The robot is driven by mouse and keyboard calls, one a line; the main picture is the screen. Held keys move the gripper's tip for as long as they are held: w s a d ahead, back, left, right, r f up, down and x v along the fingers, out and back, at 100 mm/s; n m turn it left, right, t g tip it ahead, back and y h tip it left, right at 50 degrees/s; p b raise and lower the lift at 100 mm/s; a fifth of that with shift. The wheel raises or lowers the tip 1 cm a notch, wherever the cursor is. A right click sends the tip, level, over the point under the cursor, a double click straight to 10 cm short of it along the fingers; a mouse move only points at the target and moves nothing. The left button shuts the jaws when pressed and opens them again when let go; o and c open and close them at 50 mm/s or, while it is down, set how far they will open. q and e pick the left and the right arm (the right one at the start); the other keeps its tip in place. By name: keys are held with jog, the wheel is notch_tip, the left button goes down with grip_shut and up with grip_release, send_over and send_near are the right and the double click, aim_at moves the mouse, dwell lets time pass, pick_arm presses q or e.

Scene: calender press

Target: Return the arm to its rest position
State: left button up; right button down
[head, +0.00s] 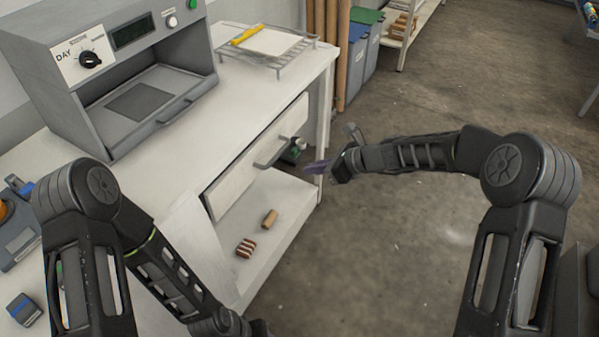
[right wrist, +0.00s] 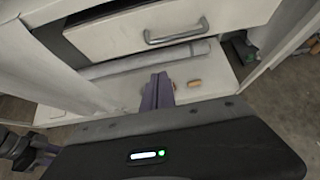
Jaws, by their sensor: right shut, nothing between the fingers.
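My right gripper (head: 318,167) is at the middle of the head view, in front of the bench's drawer (head: 255,155) and to the right of its handle. In the right wrist view its purple-grey fingers (right wrist: 157,92) are together, with nothing between them. They point toward the bench's lower shelf, and the drawer handle (right wrist: 177,33) shows beyond them, apart from the fingers. My left arm comes in at the lower left of the head view and bends down past the bench front. Its gripper is not visible.
The bench (head: 185,160) carries a grey press (head: 120,70) with a DAY dial and a wire rack (head: 268,48). The drawer stands partly out. A cork-like cylinder (head: 270,219) and a striped block (head: 245,248) lie on the lower shelf. Open floor (head: 400,240) lies right of the bench.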

jog(key=shift+s+d+r, duration=0.25)
jog(key=shift+d+r, duration=0.05)
jog(key=shift+d, duration=0.15)
dwell(0.3)
jog(key=s+d+f+n+g+h, duration=0.1)
jog(key=s+d+f+n+h, duration=0.1)
jog(key=s+f+n, duration=0.5)
jog(key=s+d+f+n+h, duration=0.25)
jog(key=s+f+n, duration=0.2)
jog(key=f, duration=0.45)
jog(key=s+a+f+n+g, duration=0.1)
jog(key=s+f+n, duration=0.1)
jog(key=s, duration=0.6)
jog(key=s+a+f+n+g, duration=0.1)
jog(key=s+a+f+n, duration=0.1)
jog(key=s+n, duration=0.3)
jog(key=s+a+f+n+g, duration=0.2)
jog(key=s+f+n, duration=0.2)
jog(key=s, duration=0.8)
jog(key=shift+s+f, duration=0.15)
